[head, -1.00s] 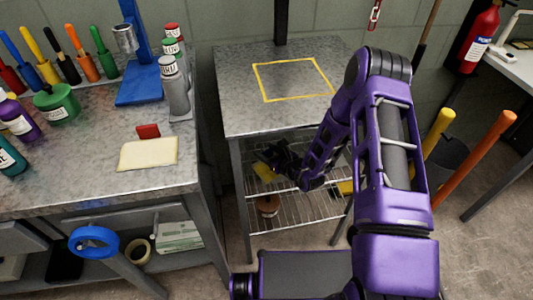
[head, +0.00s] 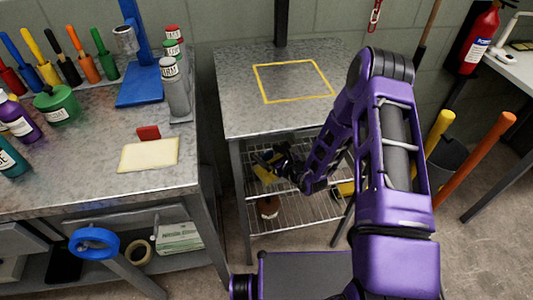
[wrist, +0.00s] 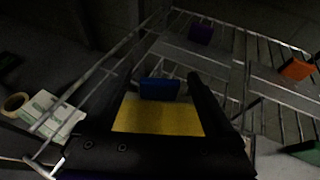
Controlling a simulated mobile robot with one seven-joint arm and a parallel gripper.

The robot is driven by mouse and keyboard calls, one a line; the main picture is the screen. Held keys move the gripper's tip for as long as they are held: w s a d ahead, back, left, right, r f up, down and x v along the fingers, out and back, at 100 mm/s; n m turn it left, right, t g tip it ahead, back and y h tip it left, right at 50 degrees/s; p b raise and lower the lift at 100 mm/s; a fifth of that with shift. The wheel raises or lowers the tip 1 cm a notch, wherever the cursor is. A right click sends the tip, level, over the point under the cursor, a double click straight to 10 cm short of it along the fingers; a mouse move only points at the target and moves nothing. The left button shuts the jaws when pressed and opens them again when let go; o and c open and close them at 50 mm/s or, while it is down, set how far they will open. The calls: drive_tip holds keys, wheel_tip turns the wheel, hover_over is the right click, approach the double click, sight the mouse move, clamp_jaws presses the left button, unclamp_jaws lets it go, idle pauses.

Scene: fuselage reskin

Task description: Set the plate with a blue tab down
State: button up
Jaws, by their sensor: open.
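The yellow plate (wrist: 158,117) with a blue tab (wrist: 159,88) lies low in the wrist view, on the wire shelf under the metal table. My gripper (wrist: 163,86) is open, with its dark fingers on either side of the blue tab. I cannot tell whether a finger touches the tab. In the head view my gripper (head: 264,160) reaches under the tabletop at the shelf's left part. Only a bit of the yellow plate (head: 265,174) shows there, and its tab is hidden.
The tabletop (head: 240,108) above has an empty yellow outline (head: 292,101). A cream plate with a red tab (head: 149,155) lies on the left bench.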

drive_tip(key=p+v, duration=0.1)
drive_tip(key=v, duration=1)
